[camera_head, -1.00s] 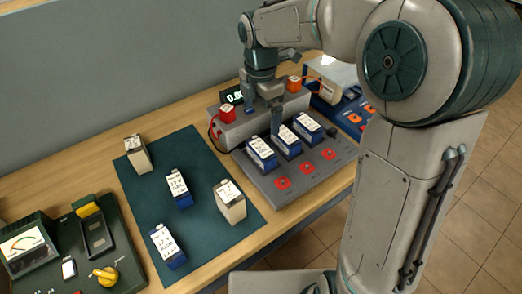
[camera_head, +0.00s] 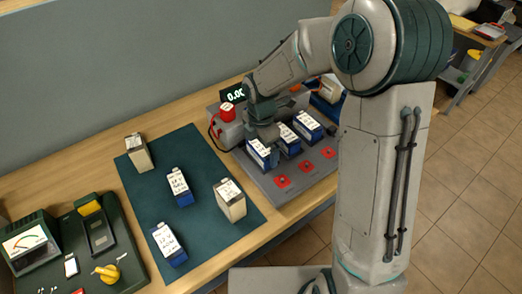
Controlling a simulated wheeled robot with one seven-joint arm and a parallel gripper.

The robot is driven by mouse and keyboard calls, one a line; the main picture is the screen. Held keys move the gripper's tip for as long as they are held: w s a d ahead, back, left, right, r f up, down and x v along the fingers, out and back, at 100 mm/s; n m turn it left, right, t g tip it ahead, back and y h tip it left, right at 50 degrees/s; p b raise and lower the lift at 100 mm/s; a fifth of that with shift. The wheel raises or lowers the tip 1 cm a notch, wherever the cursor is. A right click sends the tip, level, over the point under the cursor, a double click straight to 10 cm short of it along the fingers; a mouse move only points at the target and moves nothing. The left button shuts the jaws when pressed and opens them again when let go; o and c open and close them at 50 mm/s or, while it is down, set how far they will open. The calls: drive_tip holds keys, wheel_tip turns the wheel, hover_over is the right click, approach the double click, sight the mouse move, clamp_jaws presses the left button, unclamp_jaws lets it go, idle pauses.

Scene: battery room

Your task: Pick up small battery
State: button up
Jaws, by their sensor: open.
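Two small blue batteries with white labels stand on the dark green mat (camera_head: 209,205): one near the middle (camera_head: 179,187) and one near the front edge (camera_head: 168,244). Two beige batteries also stand on the mat, one at the back left (camera_head: 139,152) and one at the right (camera_head: 230,201). Several blue batteries stand in a row on the grey charger (camera_head: 262,183), the leftmost (camera_head: 259,155) closest to my gripper. My gripper (camera_head: 266,136) is open, low over the back of that row. Its fingertips are hard to make out, and I cannot tell whether they touch a battery.
A grey unit with a lit display (camera_head: 234,94) and a red block (camera_head: 227,112) stands behind the charger. The wall (camera_head: 120,65) bounds the table's back.

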drive_tip(key=shift+f, duration=0.2)
drive_tip(key=c, duration=1.2)
drive_tip(key=shift+r, duration=0.1)
